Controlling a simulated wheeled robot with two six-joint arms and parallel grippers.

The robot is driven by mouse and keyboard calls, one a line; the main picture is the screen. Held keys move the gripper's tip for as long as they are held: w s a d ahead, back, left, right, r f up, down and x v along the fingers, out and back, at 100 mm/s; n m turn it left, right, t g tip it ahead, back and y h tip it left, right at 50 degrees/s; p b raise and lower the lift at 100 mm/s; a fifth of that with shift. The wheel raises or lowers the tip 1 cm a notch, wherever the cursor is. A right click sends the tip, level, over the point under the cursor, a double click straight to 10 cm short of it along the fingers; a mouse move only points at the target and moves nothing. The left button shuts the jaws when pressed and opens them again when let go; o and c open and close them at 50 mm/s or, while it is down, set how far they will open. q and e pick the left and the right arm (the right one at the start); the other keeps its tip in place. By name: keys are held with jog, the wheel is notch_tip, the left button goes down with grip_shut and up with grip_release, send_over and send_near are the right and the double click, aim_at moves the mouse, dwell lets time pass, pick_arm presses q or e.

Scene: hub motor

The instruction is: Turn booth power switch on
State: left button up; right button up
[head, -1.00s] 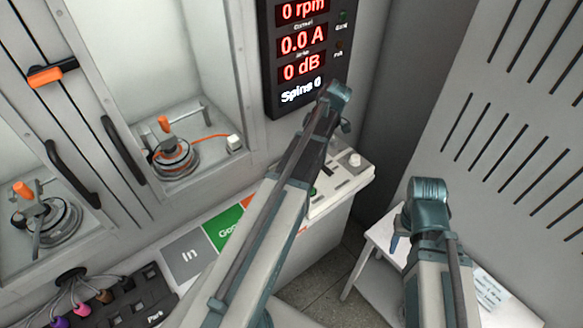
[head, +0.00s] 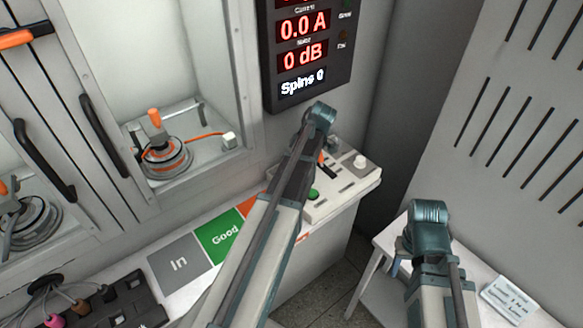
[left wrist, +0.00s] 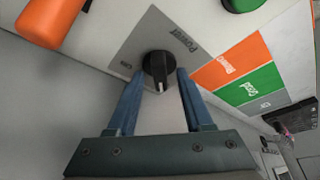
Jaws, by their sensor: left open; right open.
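The power switch is a black rotary knob (left wrist: 158,68) on a grey plate marked "Power" (left wrist: 175,35) in the left wrist view. Its white pointer mark faces the gripper's palm. My left gripper (left wrist: 156,80) is open, with one blue finger on each side of the knob; I cannot tell whether they touch it. In the head view my left arm reaches over the control panel (head: 345,197) and hides the knob and its own fingers. My right gripper (head: 394,264) is open and empty, low over the small white table at right, its fingers mostly hidden by the wrist.
An orange handle (left wrist: 48,20) and a green button (left wrist: 243,3) are close to my left gripper. A dark display (head: 308,55) hangs above the panel. "In" (head: 178,263) and "Good" (head: 222,234) areas lie left of my left arm. A small white table (head: 383,247) stands at right.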

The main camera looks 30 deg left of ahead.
pick_arm(q)
grip_shut()
dwell(0.4)
jog(key=m, duration=0.1)
jog(key=m+t, duration=0.1)
jog(key=m, duration=0.1)
jog(key=shift+s+y, duration=0.25)
jog(key=shift+y, duration=0.05)
jog(key=m+t, duration=0.2)
jog(key=m, duration=0.3)
jog(key=shift+s+m, duration=0.1)
jog(key=shift+m, duration=0.3)
jog(key=m+t+h, duration=0.1)
jog(key=m, duration=0.3)
jog(key=shift+t, duration=0.4)
jog(key=shift+a+m+t+h, duration=0.15)
jog(key=shift+m+h, duration=0.3)
jog(key=shift+m, duration=0.8)
jog(key=shift+m+t+h, duration=0.25)
jog(key=shift+m+h, duration=0.2)
jog(key=shift+m, duration=0.8)
grip_release()
